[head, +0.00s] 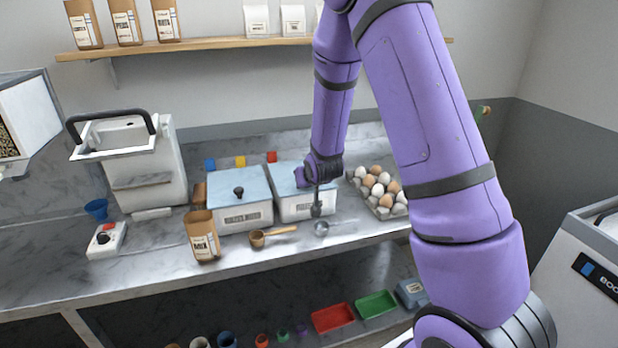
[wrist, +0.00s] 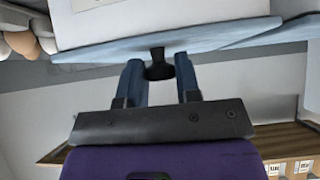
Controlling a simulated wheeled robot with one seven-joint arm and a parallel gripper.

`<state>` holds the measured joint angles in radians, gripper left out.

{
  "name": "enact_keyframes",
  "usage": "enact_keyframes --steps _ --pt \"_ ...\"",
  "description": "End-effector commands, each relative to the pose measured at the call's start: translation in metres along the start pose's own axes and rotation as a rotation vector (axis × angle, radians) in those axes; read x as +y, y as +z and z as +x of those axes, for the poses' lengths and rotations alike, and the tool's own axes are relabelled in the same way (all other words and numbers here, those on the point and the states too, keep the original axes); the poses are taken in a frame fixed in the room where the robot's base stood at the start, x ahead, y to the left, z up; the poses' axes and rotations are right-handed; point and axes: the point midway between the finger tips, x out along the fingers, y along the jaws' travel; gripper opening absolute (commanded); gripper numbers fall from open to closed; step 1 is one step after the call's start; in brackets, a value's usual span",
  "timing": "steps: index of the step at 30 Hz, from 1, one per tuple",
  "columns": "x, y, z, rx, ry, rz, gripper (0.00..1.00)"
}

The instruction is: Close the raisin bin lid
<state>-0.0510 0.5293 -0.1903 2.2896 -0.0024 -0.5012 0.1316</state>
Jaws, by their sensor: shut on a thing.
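A white bin with a pale blue lid (head: 285,171) stands on the counter, right of a matching bin. My wrist hides part of it in the head view, and I cannot read its label. In the wrist view, which is upside down, the blue lid (wrist: 225,37) lies across the white bin body (wrist: 180,18). My gripper (wrist: 158,78) is at the lid, its two fingers shut on the dark lid knob (wrist: 158,66). I cannot tell whether the lid sits fully flush on the bin.
The left bin (head: 240,214) has its lid on. An egg tray (head: 384,205) is close on the right. A brown bag (head: 203,238), a wooden scoop (head: 262,238) and a metal scoop (head: 322,229) stand or lie in front. A wall shelf (head: 200,45) is above.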

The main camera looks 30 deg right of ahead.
Motion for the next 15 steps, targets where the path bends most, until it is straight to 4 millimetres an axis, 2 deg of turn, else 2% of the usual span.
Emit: enact_keyframes --steps 1,14,15 --pt "0.0000 0.0082 0.0016 -0.018 0.001 -0.002 0.00" --pt "-0.0002 0.0126 0.0031 -0.027 0.002 -0.003 0.00" --pt "-0.0002 0.0126 0.0031 -0.027 0.002 -0.003 0.40"
